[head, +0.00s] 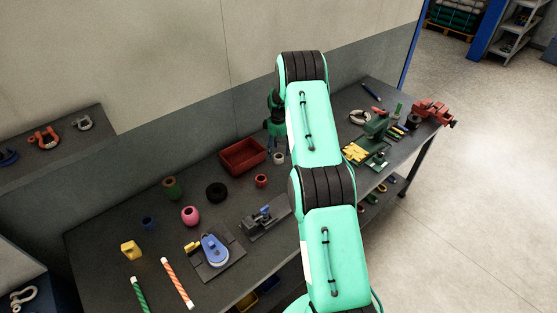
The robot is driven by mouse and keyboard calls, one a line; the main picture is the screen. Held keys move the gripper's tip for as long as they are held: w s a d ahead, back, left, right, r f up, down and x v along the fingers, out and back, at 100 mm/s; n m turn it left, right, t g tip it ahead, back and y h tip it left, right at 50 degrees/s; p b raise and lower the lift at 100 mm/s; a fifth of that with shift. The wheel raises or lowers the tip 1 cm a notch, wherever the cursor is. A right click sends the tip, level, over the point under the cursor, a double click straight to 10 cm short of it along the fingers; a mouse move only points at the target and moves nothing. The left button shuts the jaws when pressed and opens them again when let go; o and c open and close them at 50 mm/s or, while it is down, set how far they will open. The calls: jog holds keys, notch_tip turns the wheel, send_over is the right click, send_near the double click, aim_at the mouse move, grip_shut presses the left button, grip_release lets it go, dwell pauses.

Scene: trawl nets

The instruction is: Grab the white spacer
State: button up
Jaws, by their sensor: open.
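A small whitish ring-like piece, which looks like the white spacer (279,158), sits on the dark workbench (215,207) just right of the red tray. My gripper (277,146) is small and dark at the far end of my green arm, partly hidden by the arm. It is open and appears just above or behind the white spacer. I cannot tell whether they touch.
The red tray (242,157) stands close to the left of my gripper. A small red ring (261,181), a black ring (216,192) and a pink piece (190,215) lie nearer. A green fixture (375,128) and a red vise (433,113) stand at right.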

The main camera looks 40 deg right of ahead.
aim_at(278, 157)
jog(key=shift+f, duration=0.15)
jog(key=shift+f+p, duration=0.45)
jog(key=shift+f, duration=2.05)
jog(key=c, duration=1.2)
